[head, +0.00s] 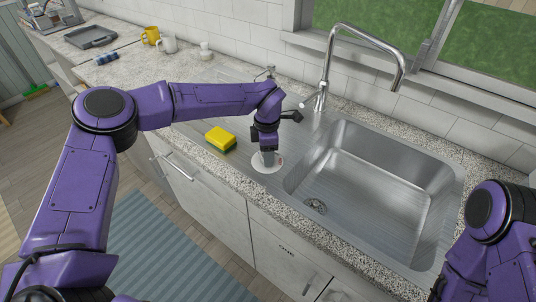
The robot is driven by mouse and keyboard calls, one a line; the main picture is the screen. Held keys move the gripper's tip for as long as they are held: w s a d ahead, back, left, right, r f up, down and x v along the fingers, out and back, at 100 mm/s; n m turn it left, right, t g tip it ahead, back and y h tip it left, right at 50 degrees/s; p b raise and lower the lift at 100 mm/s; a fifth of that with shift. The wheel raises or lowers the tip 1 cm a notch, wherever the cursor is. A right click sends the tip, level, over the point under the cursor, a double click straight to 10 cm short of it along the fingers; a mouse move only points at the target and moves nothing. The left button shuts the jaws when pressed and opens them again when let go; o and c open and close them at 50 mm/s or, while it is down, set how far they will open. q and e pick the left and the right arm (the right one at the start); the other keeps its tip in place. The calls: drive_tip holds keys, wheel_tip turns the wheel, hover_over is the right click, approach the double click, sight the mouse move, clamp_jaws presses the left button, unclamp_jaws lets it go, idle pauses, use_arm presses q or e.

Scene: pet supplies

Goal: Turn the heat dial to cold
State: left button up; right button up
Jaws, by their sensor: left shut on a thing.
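My left gripper (268,157) points down at a round white thing (258,164) on the metal drainboard, left of the sink. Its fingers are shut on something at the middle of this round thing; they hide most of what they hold. No marks for hot or cold can be read, and I cannot tell for sure that this is the heat dial. My right arm shows only in part at the lower right, and its gripper is out of view.
A yellow sponge (220,138) lies left of the left gripper. The empty sink (400,185) is to the right, with a tall faucet (326,70) behind it. A yellow mug (150,37), a white mug (167,45) and a grey tray (90,38) stand farther back left.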

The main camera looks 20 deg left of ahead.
use_arm(q)
drive_tip(key=n+b, duration=0.2)
drive_tip(key=n, duration=0.4)
drive_tip(key=shift+w+b, duration=0.15)
drive_tip(key=shift+b, duration=0.15)
drive_tip(key=n+b, duration=0.2)
drive_tip(key=n, duration=0.3)
drive_tip(key=shift+r+n+b, duration=0.1)
drive_tip(key=shift+n+b, duration=0.2)
drive_tip(key=shift+n, duration=0.1)
drive_tip(key=o, duration=1.1)
drive_tip(key=shift+s, duration=0.2)
drive_tip(key=shift+c, duration=0.2)
drive_tip(key=shift+r, duration=0.15)
wheel_tip(320, 180, up, 10)
drive_tip(key=b, duration=0.1)
drive_tip(key=shift+r, duration=0.2)
